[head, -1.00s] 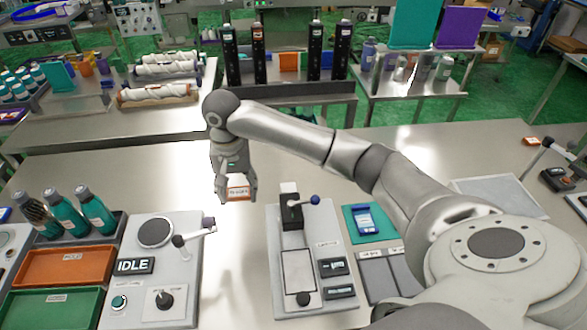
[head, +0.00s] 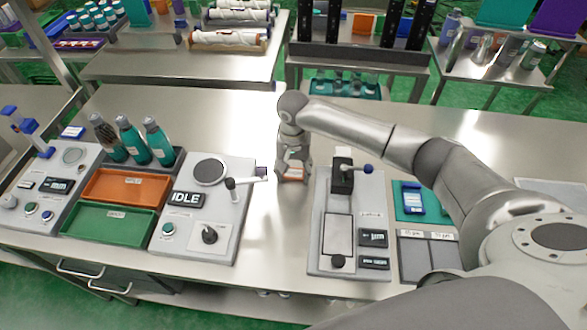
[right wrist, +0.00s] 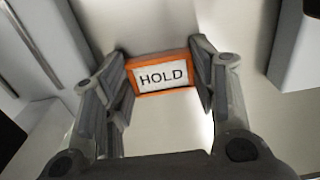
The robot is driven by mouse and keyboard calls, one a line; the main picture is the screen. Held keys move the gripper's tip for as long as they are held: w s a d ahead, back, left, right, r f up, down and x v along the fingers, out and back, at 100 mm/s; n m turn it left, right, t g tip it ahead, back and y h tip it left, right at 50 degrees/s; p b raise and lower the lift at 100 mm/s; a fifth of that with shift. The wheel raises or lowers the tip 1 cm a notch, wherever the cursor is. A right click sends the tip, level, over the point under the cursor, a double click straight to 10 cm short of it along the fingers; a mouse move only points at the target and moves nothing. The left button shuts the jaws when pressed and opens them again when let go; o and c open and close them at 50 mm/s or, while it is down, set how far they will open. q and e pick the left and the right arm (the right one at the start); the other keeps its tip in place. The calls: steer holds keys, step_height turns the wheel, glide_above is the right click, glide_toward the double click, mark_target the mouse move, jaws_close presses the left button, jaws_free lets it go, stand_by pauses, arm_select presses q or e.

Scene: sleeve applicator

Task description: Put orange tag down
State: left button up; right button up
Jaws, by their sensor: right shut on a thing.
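The orange tag (right wrist: 160,64) has an orange frame around a white face reading HOLD. My right gripper (right wrist: 163,80) is shut on it, one finger at each side, in the right wrist view. In the head view the right gripper (head: 292,178) points down over the bare bench between the IDLE panel and the grey device, with the tag (head: 292,172) small between its fingers. I cannot tell whether the tag touches the bench. My left gripper is not in view.
The IDLE panel (head: 222,232) with its lever stands left of the gripper, the grey device (head: 318,245) close on the right. Further left are an orange tray (head: 97,187), a green tray (head: 85,222) and several teal bottles (head: 131,141). The bench (head: 240,120) behind is clear.

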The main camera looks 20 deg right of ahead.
steer(key=o, duration=0.9)
